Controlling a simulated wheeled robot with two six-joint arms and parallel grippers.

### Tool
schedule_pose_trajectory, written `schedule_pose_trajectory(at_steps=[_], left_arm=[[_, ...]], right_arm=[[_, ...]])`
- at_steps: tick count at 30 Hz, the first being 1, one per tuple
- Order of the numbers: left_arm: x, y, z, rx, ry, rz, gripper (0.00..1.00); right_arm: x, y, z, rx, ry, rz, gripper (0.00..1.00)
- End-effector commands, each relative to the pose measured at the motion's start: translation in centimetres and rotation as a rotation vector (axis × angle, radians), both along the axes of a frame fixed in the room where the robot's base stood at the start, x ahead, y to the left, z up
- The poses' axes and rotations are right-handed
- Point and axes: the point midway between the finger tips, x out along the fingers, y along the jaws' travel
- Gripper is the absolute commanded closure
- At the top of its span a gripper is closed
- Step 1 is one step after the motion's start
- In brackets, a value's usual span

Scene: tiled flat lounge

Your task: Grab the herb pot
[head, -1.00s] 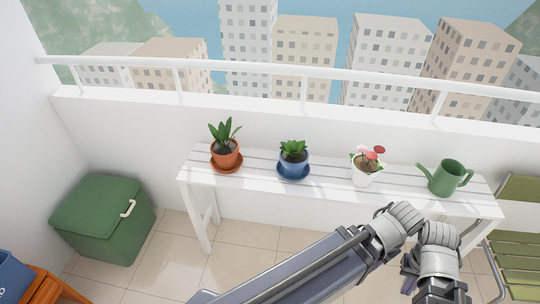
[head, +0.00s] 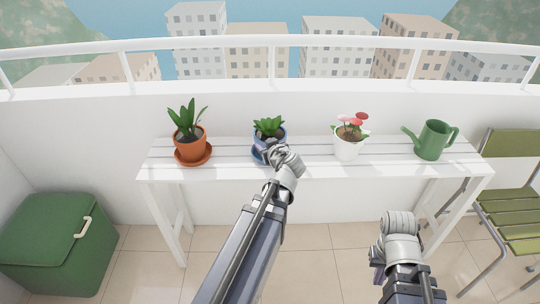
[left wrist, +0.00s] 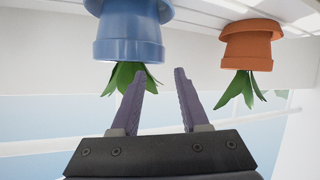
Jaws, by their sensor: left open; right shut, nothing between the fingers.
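A blue pot with a leafy green plant (head: 268,130) stands on a blue saucer on the white slatted bench (head: 225,160); it also shows upside down in the left wrist view (left wrist: 128,38). My left gripper (head: 263,150) is at the front of this pot in the head view, partly hiding it. In the left wrist view its purple fingers (left wrist: 159,85) are open and empty, near the leaves and rim; contact cannot be told. My right gripper (head: 378,264) is shut and empty, low in front of the bench. No label shows which pot is the herb pot.
A terracotta pot (head: 190,146) with long leaves stands left of the blue pot. A white flower pot (head: 347,147) and a green watering can (head: 433,140) stand right. A green box (head: 55,240) and a slatted chair (head: 505,205) flank the bench.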

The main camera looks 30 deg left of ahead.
Motion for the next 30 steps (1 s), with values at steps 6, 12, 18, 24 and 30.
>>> schedule_pose_trajectory(at_steps=[6, 12, 18, 24, 30], left_arm=[[0.3, 0.7, 0.1, 0.004, -0.027, 0.006, 0.55], [1.5, 2.0, -0.8, 0.002, -0.026, 0.008, 0.55], [1.7, 2.4, -0.9, 0.003, -0.024, 0.006, 0.55], [2.9, 3.7, -1.8, 0.003, -0.025, 0.008, 0.55], [4.6, 5.8, -2.9, 0.002, -0.024, 0.008, 0.55]], right_arm=[[0.0, 0.0, -0.3, 0.000, 0.000, 0.000, 1.00], [0.0, 0.0, -1.2, 0.000, 0.000, 0.000, 1.00], [0.0, 0.0, -1.3, 0.000, 0.000, 0.000, 1.00], [0.0, 0.0, -2.1, 0.000, 0.000, 0.000, 1.00], [0.0, 0.0, -3.2, 0.000, 0.000, 0.000, 1.00]])
